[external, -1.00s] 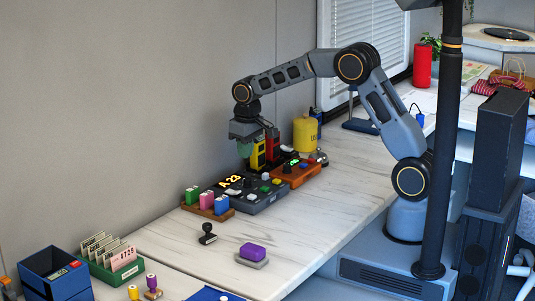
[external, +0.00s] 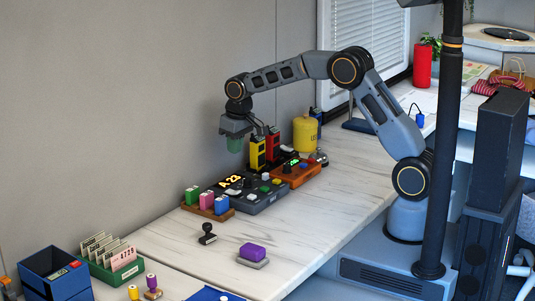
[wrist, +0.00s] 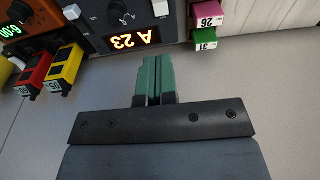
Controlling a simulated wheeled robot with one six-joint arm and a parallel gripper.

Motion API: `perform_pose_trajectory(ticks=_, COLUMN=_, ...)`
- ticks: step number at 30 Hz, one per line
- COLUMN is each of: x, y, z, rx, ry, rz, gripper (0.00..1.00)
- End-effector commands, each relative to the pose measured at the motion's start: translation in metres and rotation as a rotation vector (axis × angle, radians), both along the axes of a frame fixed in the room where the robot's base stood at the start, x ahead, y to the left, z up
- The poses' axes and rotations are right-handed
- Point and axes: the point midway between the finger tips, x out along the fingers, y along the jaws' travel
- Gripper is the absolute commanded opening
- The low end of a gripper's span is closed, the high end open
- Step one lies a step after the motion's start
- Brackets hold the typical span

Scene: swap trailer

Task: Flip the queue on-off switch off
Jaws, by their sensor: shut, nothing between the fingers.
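The dark queue console (external: 268,202) stands on the counter, with its "A 23" display lit yellow. In the wrist view the console (wrist: 97,43) is at the top, upside down, with a dark knob (wrist: 121,14), a grey piece (wrist: 72,12) and a white piece (wrist: 160,8) partly in frame. I cannot tell which control is the on-off switch or how it is set. My gripper (external: 235,146) is above and behind the console, apart from it. Its green fingers (wrist: 153,78) are shut together and empty.
Yellow and red handheld units (external: 257,152) stand close behind the console. The wall is close behind. The front counter is mostly clear.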

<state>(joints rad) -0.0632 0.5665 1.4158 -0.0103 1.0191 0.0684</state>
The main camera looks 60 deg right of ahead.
Motion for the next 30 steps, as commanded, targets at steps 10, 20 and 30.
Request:
perform_pose_trajectory(ticks=10, x=0.009, y=0.0, z=-0.066, rx=0.0, ry=0.004, rz=0.0, gripper=0.0)
perform_pose_trajectory(ticks=20, x=-0.001, y=0.0, z=-0.104, rx=0.0, ry=0.003, rz=0.0, gripper=0.0)
perform_pose_trajectory(ticks=30, x=-0.004, y=0.0, z=-0.112, rx=0.0, ry=0.001, rz=0.0, gripper=0.0)
